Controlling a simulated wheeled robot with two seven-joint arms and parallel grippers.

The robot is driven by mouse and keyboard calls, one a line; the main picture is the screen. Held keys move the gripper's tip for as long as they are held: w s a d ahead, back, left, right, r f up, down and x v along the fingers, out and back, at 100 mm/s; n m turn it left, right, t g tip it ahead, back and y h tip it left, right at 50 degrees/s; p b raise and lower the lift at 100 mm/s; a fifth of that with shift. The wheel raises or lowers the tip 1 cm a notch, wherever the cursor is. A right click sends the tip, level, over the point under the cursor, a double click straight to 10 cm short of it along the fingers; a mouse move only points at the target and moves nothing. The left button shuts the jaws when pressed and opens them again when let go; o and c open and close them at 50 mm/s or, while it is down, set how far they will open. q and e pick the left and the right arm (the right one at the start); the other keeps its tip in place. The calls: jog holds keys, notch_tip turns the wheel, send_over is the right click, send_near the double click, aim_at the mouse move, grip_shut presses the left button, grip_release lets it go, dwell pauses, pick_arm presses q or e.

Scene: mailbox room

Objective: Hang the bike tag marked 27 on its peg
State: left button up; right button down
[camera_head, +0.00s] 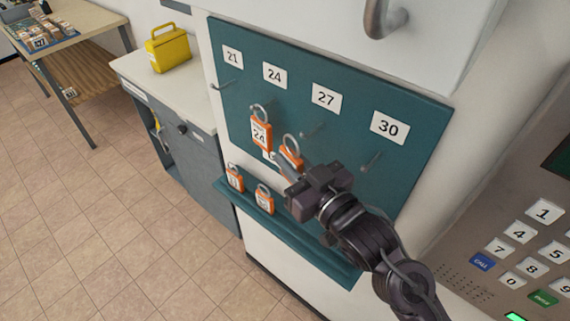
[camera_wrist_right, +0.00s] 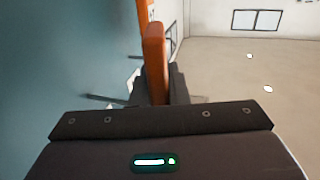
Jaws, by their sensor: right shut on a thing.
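The teal peg board (camera_head: 238,112) carries number labels 21, 24, 27 and 30 over its pegs. The label 27 (camera_head: 326,98) has a bare peg (camera_head: 313,131) below it. An orange tag marked 24 (camera_head: 260,132) hangs under label 24. My right gripper (camera_head: 296,172) is shut on an orange tag (camera_head: 291,155) with a grey ring on top, held in front of the board, below and left of the 27 peg. Its number is hidden. In the right wrist view the orange tag (camera_wrist_right: 155,60) stands upright between the fingers. My left gripper is not in view.
Two orange tags, one on the left (camera_head: 235,178) and one on the right (camera_head: 264,198), stand on the teal ledge (camera_head: 310,252). The peg under 30 (camera_head: 372,162) is bare. A keypad panel (camera_head: 520,240) is at right; a yellow box (camera_head: 168,48) stands on a cabinet at left.

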jog(key=shift+w+d+f, duration=0.35)
jog(key=shift+w+d, duration=0.1)
jog(key=shift+w, duration=0.2)
jog(key=shift+w+d+f, duration=0.3)
jog(key=shift+w+d, duration=0.2)
jog(key=shift+w, duration=0.1)
jog(key=shift+w+d+f, duration=0.35)
jog(key=shift+w+d, duration=0.1)
jog(key=shift+w, duration=0.2)
jog(key=c, duration=1.3)
grip_release()
jog(key=shift+f, duration=0.1)
